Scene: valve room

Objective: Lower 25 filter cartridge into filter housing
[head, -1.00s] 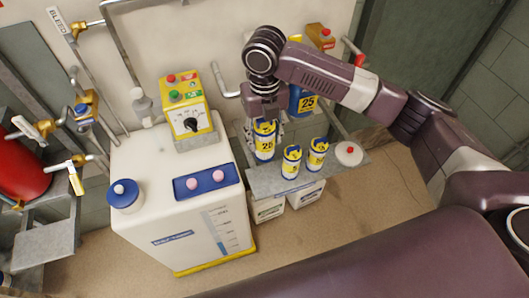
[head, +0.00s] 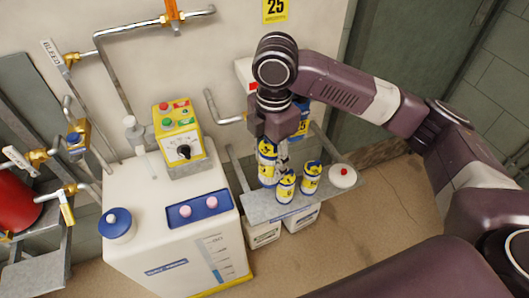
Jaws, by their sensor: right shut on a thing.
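The 25 filter cartridge (head: 267,163), yellow and blue with a dark "25" label, is in the head view just above the left part of the grey shelf. My right gripper (head: 281,152) reaches down from above and is shut on it; the fingers partly hide its right side. The blue filter housing (head: 303,126) with a yellow "25" label is on the wall behind and right of the gripper. Much of it, including its opening, is hidden by my arm. My left gripper is not in view.
Two more yellow-and-blue cartridges (head: 286,186) (head: 311,177) and a white lid with a red knob (head: 342,177) are on the grey shelf (head: 258,208). A white tank (head: 150,245) with a control box (head: 182,143) stands to the left. Pipes run along the wall.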

